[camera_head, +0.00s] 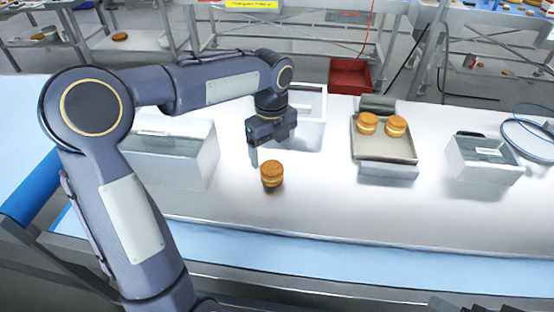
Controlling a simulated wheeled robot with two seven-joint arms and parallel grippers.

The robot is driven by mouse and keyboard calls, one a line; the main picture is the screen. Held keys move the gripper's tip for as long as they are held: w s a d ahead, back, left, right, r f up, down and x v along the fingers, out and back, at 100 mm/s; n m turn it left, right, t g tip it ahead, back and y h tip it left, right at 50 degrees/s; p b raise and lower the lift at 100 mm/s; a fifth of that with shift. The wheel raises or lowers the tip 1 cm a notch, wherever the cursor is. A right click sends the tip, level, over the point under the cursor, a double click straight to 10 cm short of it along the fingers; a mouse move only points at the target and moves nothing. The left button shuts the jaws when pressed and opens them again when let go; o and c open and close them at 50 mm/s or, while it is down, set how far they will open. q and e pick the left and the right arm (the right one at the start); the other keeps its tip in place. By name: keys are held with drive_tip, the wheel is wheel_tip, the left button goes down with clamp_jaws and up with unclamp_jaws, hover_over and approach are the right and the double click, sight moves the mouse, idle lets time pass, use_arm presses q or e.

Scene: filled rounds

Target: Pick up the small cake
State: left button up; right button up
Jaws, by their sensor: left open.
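One small round cake (271,174), golden brown with a pale filling line, sits alone on the white table (320,195) near its middle. My left gripper (268,152) is just above and behind this cake, pointing down. It is open and holds nothing that I can see. One finger shows to the left of the cake; the other is hard to make out. Two similar cakes, a left one (367,123) and a right one (396,126), sit on a metal tray (385,153) to the right. My right gripper is not clearly in view.
A clear-sided box (190,160) stands left of the cake, partly behind my left arm. Another box (312,103) stands behind the gripper. A metal-and-clear box (487,160) and a blue cable (530,135) are at the right. The table in front of the tray is clear.

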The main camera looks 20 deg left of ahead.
sight(272, 166)
use_arm(q)
wheel_tip(272, 166, down, 8)
drive_tip(key=shift+a+r+p, duration=0.1)
drive_tip(key=shift+r+p, duration=0.1)
drive_tip(key=shift+p, duration=0.45)
drive_tip(key=c, duration=0.8)
